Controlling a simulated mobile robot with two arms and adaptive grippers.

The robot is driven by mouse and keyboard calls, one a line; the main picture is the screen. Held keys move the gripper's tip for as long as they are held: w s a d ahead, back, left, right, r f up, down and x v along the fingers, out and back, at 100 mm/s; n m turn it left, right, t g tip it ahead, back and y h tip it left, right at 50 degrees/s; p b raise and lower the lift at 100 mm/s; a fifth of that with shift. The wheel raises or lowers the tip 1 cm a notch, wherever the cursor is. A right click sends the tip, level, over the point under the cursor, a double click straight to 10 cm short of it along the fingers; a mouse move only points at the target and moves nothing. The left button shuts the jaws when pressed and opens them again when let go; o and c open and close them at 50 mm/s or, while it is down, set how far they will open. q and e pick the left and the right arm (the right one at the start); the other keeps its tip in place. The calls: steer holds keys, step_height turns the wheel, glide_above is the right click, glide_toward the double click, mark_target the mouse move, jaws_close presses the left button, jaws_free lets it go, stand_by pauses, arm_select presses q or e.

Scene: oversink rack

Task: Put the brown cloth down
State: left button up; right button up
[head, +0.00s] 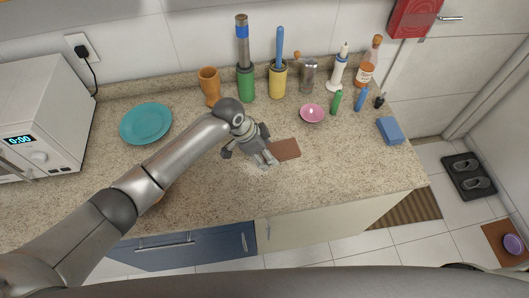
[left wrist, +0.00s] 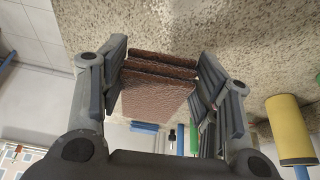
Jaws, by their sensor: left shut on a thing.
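The brown cloth (head: 287,149) is a small folded piece at the fingertips of my left gripper (head: 263,157), over the middle of the speckled counter (head: 230,190). In the left wrist view, the brown cloth (left wrist: 155,95) shows stacked layers between the two fingers of my left gripper (left wrist: 162,85), which is shut on it. I cannot tell whether the cloth touches the counter. My right gripper is not in view.
A pink bowl (head: 312,113), green bottle (head: 336,102) and blue sponge (head: 390,131) lie behind and right of the cloth. A teal plate (head: 146,123) and microwave (head: 42,120) are at left. The counter's front is clear.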

arm_select(q)
steer(key=shift+w+d, duration=0.1)
steer(key=shift+d, duration=0.05)
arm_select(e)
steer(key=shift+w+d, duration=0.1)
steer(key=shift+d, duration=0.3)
arm_select(q)
steer(key=s+a+r+n+t+y+b, duration=0.1)
steer(key=s+a+r+n+b, duration=0.1)
steer(key=a, duration=0.5)
steer(key=s+a+r+n+t+y+b, duration=0.1)
steer(key=a+r+n+y+b, duration=0.1)
steer(key=a+r+n+b, duration=0.2)
steer(key=s+a+r+n+t+y+b, duration=0.1)
steer(key=s+a+r+n+b, duration=0.1)
steer(key=a+n+b, duration=0.6)
steer(key=a+r+n, duration=0.1)
steer(key=a, duration=0.2)
steer(key=shift+s, duration=0.35)
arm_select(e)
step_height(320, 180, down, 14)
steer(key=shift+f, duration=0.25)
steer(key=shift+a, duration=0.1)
